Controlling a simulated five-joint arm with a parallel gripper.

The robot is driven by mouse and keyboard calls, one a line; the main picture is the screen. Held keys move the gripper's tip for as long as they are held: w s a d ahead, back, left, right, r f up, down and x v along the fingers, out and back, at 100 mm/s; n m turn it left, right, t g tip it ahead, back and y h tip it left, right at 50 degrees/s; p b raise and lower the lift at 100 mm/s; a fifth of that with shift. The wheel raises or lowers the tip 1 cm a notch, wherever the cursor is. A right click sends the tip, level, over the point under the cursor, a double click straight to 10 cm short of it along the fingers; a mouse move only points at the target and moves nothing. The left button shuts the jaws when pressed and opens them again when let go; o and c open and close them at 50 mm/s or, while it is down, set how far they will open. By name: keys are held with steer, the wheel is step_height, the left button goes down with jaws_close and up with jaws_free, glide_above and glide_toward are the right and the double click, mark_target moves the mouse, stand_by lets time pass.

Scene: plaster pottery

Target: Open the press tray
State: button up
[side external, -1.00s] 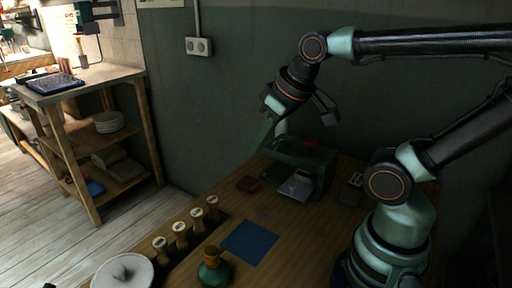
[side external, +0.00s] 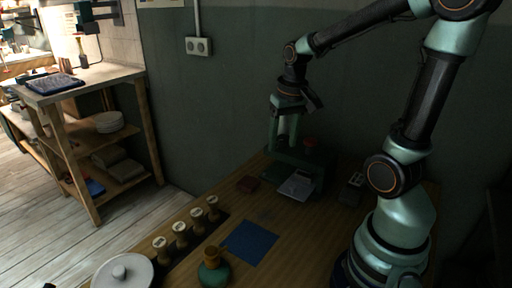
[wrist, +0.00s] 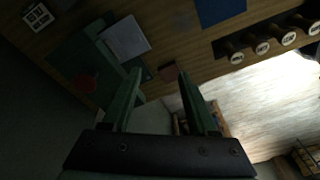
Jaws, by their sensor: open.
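The press is a dark green box (side external: 318,160) with a red knob on top, at the back of the wooden bench against the wall. A pale grey plate, which looks like the press tray (side external: 297,186), shows at its front, low down. In the wrist view the pale tray (wrist: 125,38) lies at upper left beside the red knob (wrist: 86,83). My gripper (side external: 283,147) is open and points down at the left end of the press. Its two green fingers (wrist: 160,73) stand apart with nothing seen between them. I cannot tell whether they touch the press.
A small dark red block (side external: 247,184) lies left of the press. A blue mat (side external: 250,243), several wooden stamps (side external: 181,234) and a green-based tool with a wooden knob (side external: 213,268) lie nearer. A small dark block (side external: 353,186) is at right. Bare wood lies between press and mat.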

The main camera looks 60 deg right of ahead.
mark_target(293, 185)
steer(key=d+f+m, duration=0.1)
steer(key=f, duration=0.4)
steer(key=s+d+f+g, duration=0.1)
steer(key=d+f, duration=0.1)
steer(key=f, duration=0.3)
steer(key=d+f+m, duration=0.1)
steer(key=d+f, duration=0.1)
steer(key=f, duration=0.4)
steer(key=shift+s+d+m+y, duration=0.15)
steer(key=shift+s+m+y, duration=0.05)
steer(key=shift+m+y, duration=0.1)
steer(key=shift+r, duration=0.1)
jaws_close()
stand_by(0.9)
